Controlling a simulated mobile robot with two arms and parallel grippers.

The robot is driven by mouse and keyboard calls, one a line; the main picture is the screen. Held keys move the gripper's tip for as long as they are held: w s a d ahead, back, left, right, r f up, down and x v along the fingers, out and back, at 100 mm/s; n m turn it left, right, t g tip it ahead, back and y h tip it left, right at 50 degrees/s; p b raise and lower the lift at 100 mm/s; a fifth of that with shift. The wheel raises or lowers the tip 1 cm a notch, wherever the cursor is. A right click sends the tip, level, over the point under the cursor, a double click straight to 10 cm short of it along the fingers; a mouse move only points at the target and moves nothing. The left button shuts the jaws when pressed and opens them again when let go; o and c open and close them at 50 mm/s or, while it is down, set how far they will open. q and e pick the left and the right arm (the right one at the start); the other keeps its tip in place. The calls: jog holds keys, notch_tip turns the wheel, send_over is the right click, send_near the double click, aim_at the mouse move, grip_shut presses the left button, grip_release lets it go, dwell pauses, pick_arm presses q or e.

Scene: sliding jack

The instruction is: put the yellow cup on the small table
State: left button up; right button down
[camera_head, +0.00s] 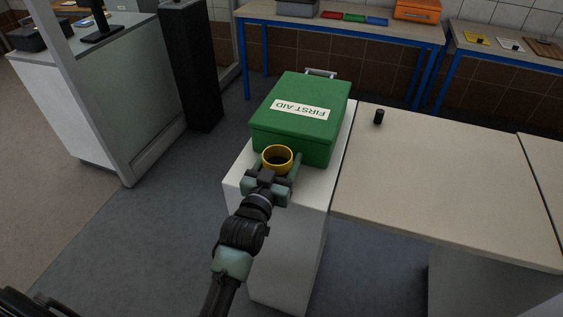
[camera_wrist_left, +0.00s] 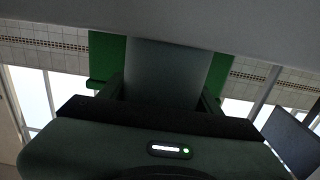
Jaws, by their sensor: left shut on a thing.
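The yellow cup (camera_head: 277,158) is upright in the jaws of my left gripper (camera_head: 278,166), with its open rim facing up. My left gripper is shut on the cup. The cup is just in front of the green first aid box, over the front part of a small white table (camera_head: 238,184). I cannot tell if the cup's base touches the tabletop, as the gripper hides it. In the left wrist view, a dim grey surface (camera_wrist_left: 165,70) fills the space between the fingers. My right gripper is not in view.
The green first aid box (camera_head: 290,108) covers most of the white table. A beige table (camera_head: 435,175) with a small black cylinder (camera_head: 378,117) stands to the right. Blue-legged benches (camera_head: 340,30) line the back wall. A grey counter (camera_head: 120,90) stands left.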

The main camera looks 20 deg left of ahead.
pick_arm(q)
jog(key=shift+s+r, duration=0.1)
jog(key=shift+s, duration=0.05)
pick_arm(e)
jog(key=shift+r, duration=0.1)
pick_arm(q)
jog(key=o, duration=1.7)
jog(key=shift+o, duration=0.5)
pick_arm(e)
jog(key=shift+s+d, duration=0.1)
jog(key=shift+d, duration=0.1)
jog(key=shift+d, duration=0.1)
pick_arm(q)
jog(key=shift+s, duration=0.15)
jog(key=s+b, duration=0.1)
jog(key=s, duration=1)
jog(key=shift+s+a+b, duration=0.15)
jog(key=shift+s+b, duration=0.2)
jog(key=shift+b, duration=0.05)
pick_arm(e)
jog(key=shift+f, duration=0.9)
